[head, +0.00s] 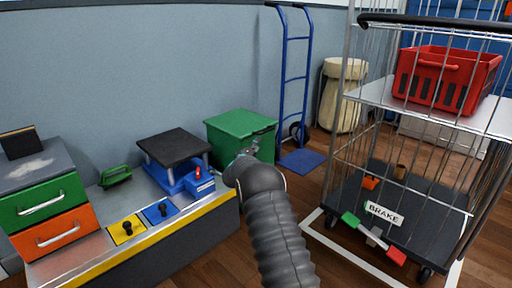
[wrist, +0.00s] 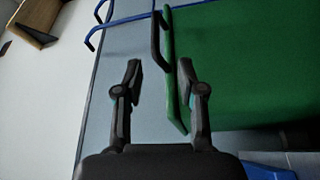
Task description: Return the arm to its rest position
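My arm (head: 270,225) reaches up from the bottom of the head view, its end near the green bin (head: 240,132). My gripper is mostly hidden behind the arm there. In the wrist view my gripper (wrist: 160,75) has its two fingers apart, with a clear gap between the tips. The edge and dark handle of a green box-like thing (wrist: 250,60) show beyond and between the fingers. I cannot tell from this view whether a finger touches it.
A bench (head: 92,245) with drawers, switches and a black-topped blue stand (head: 172,145) is at left. A blue hand truck (head: 283,90) leans on the wall. A wire cage trolley (head: 345,150) with a red basket (head: 440,75) and BRAKE sign stands right. Wooden floor shows between.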

